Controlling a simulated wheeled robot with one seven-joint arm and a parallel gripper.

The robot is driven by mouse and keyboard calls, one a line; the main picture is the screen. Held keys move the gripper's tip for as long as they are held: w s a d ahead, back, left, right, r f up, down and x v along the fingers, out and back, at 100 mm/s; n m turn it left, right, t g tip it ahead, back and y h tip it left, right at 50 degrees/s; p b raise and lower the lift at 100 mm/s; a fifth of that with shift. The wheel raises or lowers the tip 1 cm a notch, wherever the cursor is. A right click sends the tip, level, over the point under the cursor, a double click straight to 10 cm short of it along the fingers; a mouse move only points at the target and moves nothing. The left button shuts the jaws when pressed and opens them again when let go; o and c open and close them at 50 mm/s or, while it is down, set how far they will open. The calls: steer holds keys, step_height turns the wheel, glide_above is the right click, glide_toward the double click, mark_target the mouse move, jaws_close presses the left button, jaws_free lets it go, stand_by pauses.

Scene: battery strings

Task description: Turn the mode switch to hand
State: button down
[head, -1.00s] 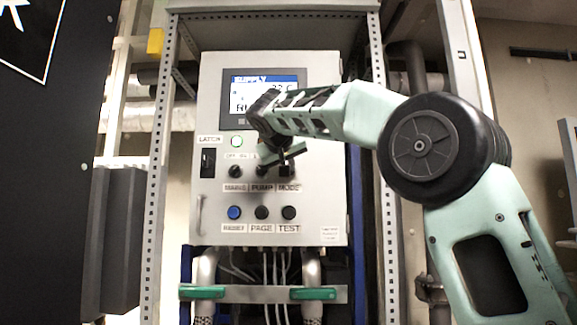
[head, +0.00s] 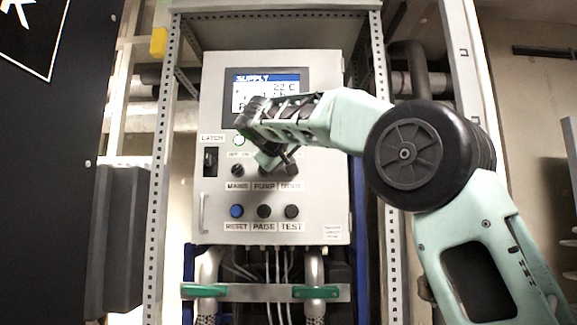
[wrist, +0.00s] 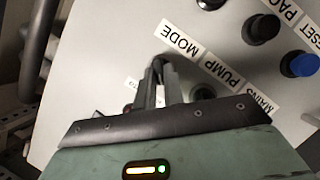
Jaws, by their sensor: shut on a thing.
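The grey control panel (head: 325,200) has a row of dark rotary switches above the labels MAINS, PUMP and MODE. The mode switch (head: 292,170) is the rightmost of that row, partly hidden by my gripper (head: 288,160). In the wrist view, my gripper (wrist: 160,72) has its fingers close together at the spot beside the MODE label (wrist: 180,39), shut on the mode switch. The fingers hide most of the knob, so I cannot read its pointing direction. The pump switch (wrist: 204,92) shows just to the right of the fingers.
A lit display (head: 265,90) sits above the switches, partly behind my arm. A blue RESET button (head: 237,211) and dark PAGE (head: 264,211) and TEST (head: 292,211) buttons sit below. A latch (head: 211,160) is at the left. Metal rack posts flank the panel.

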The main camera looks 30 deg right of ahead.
steer(key=c, duration=1.5)
jaws_free()
steer(key=shift+a, duration=0.1)
steer(key=b+v, duration=0.3)
steer(key=v, duration=1.4)
steer(key=shift+s, duration=0.15)
